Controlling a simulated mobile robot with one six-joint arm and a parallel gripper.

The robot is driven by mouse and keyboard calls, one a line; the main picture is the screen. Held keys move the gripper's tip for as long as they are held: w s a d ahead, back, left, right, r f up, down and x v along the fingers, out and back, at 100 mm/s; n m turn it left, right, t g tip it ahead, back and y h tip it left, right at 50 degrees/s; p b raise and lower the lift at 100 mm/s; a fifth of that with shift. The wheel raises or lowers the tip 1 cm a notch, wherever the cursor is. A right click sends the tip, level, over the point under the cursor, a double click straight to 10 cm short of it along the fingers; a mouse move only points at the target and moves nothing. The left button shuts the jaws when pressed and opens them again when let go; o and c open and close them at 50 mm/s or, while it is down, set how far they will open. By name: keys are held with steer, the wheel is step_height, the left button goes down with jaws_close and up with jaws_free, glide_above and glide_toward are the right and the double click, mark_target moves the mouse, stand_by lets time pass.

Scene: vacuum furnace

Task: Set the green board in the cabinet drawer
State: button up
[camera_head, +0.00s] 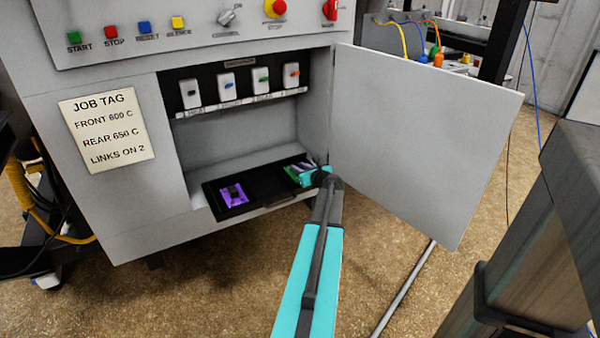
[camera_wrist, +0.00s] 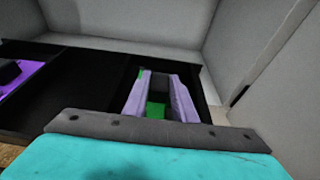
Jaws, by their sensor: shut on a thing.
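The black drawer (camera_head: 262,194) sits at the bottom of the open cabinet; its dark floor also shows in the wrist view (camera_wrist: 85,88). My gripper (camera_head: 300,171) is over the right part of this drawer. In the wrist view its two pale lilac fingers (camera_wrist: 160,80) are shut on a dark raised part of the green board (camera_wrist: 156,111). Green shows between and just beside the fingers; the head view shows a little green (camera_head: 291,173) at the fingertips. The rest of the board is hidden. I cannot tell whether it touches the drawer floor.
A purple board (camera_head: 234,195) with a dark block lies in the drawer's left part. Several white switch modules (camera_head: 227,84) stand on a shelf above. The cabinet door (camera_head: 430,135) is swung open to the right of my arm. A job tag (camera_head: 106,130) is on the left panel.

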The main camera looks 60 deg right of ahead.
steer(key=shift+f, duration=0.45)
steer(key=shift+f, duration=0.1)
steer(key=o, duration=1)
steer(key=shift+o, duration=0.2)
steer(key=shift+s+a+r, duration=0.1)
steer(key=shift+r, duration=0.1)
steer(key=p+v, duration=0.1)
steer(key=v, duration=1)
steer(key=shift+s+a+p, duration=0.25)
steer(key=shift+s+p, duration=0.05)
steer(key=shift+p, duration=0.05)
